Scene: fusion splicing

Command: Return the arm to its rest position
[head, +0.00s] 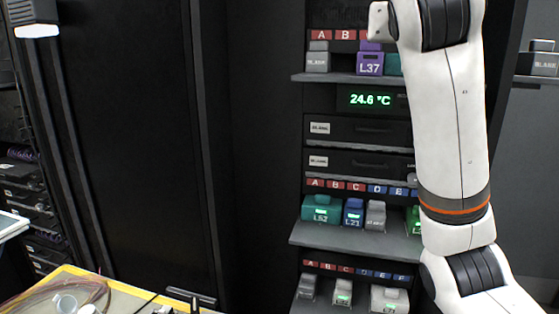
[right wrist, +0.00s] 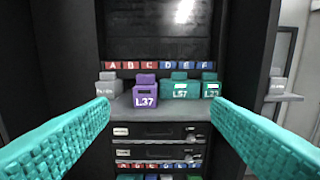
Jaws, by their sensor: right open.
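My right arm (head: 455,130) is white with an orange band and reaches up in front of the right side of the rack in the head view. Its gripper is not clearly seen there. In the right wrist view my right gripper (right wrist: 160,104) is open, its two teal textured fingers wide apart with nothing between them. Beyond the fingers is the upper shelf (right wrist: 125,108) with a purple L37 module (right wrist: 145,92), a green L57 module (right wrist: 180,88) and another green module (right wrist: 211,88). My left gripper is not in view.
In the head view, a lower shelf (head: 350,238) holds a green L52 module (head: 320,210) and a blue L21 module (head: 353,213). A temperature display (head: 370,99) reads 24.6 °C. A yellow-edged worktop (head: 50,278) with cables is at lower left. A dark cabinet (head: 130,140) stands left.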

